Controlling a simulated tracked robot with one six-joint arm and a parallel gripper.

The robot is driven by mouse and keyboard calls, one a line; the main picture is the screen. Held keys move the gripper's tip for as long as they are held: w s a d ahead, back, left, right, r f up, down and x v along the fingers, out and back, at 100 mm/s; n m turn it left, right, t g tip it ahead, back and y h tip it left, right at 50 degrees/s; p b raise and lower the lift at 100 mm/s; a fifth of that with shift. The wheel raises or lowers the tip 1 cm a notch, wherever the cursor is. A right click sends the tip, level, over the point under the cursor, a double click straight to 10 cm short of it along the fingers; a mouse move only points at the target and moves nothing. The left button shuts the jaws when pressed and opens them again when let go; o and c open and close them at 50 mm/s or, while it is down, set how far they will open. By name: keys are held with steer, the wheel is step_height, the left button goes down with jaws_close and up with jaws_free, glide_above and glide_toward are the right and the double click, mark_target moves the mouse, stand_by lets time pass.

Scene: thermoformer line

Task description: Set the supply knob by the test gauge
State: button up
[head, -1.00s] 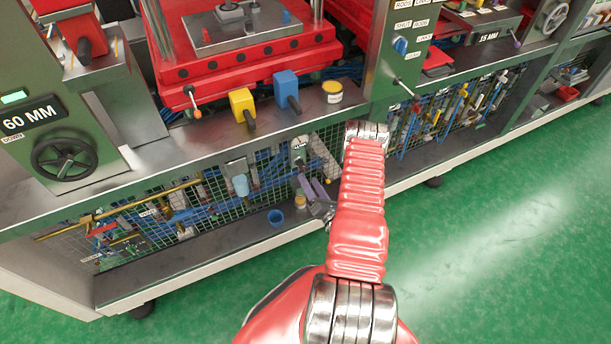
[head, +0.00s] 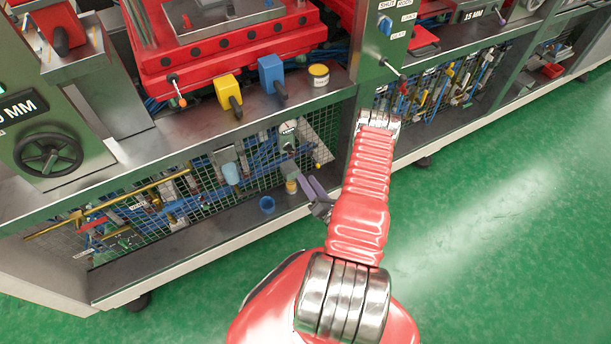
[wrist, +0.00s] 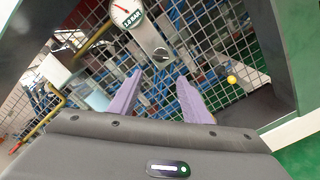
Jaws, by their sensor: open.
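The test gauge (wrist: 127,12) is a round white dial with a red needle, at the top of the wrist view, partly cut off; its label appears to read 1.0 BAR. Just below it on the same grey fitting is the dark round supply knob (wrist: 161,56) with a light mark across it. In the head view the small gauge (head: 287,128) shows on the mesh under the bench; the knob is too small to tell there. My gripper (wrist: 160,77) has two purple fingers, open and empty, pointing toward the knob and apart from it. It also shows in the head view (head: 314,185).
A wire mesh (wrist: 215,45) with pipes and fittings lies behind the knob. A yellow pipe (wrist: 95,40) runs at left. A green post (head: 362,110) and the bench edge are close to my arm.

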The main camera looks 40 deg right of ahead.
mark_target(290, 151)
steer(key=shift+w+r+m, duration=0.1)
steer(key=shift+w+m, duration=0.05)
steer(key=shift+m, duration=1.05)
steer(key=c, duration=0.4)
steer(key=m, duration=1.4)
steer(key=shift+w+d+r+m, duration=0.15)
steer(key=shift+d+m, duration=0.1)
steer(key=shift+m, duration=0.15)
steer(key=x, duration=1.3)
steer(key=shift+w+d, duration=0.1)
steer(key=shift+w, duration=0.25)
jaws_close()
